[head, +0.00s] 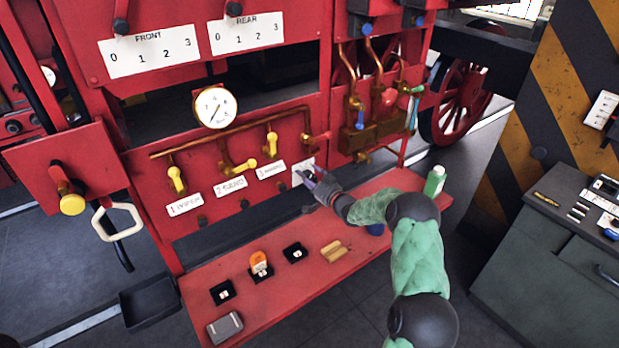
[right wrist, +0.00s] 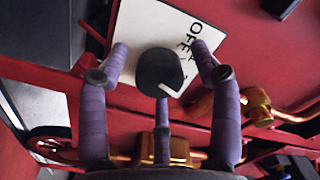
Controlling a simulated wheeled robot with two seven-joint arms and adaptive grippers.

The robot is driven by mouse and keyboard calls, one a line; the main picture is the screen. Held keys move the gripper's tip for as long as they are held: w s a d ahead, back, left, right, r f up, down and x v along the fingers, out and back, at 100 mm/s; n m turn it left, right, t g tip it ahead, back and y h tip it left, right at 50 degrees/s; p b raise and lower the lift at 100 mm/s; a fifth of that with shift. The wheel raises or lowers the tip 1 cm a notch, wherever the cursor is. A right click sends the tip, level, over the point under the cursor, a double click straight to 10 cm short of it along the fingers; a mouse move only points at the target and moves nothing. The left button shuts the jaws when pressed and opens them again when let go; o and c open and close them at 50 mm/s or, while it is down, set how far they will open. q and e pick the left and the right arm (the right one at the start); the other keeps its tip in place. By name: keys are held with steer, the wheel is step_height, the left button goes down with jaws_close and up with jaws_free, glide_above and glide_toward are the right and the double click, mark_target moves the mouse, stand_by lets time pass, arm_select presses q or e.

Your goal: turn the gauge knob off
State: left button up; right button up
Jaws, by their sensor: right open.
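The knob shows in the right wrist view as a round black knob (right wrist: 158,72) on a white plate (right wrist: 150,25). The letters "OFF" are printed on the plate beside the knob, partly covered. A thin white line shows at the knob's lower right. In the head view the plate (head: 302,174) is at the right end of the row of labels, and my gripper hides the knob. My right gripper (head: 316,183) is open, its purple fingers spread around the knob, one on each side and one below. I cannot tell whether they touch it. My left gripper is not in view.
A round white gauge (head: 215,107) and brass pipes with yellow-handled valves (head: 271,145) are on the red panel. The red shelf (head: 300,290) below holds small black boxes, an orange item (head: 259,262) and a green bottle (head: 434,181). A grey cabinet (head: 550,270) stands at right.

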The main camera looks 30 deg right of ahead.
steer(key=c, duration=1.1)
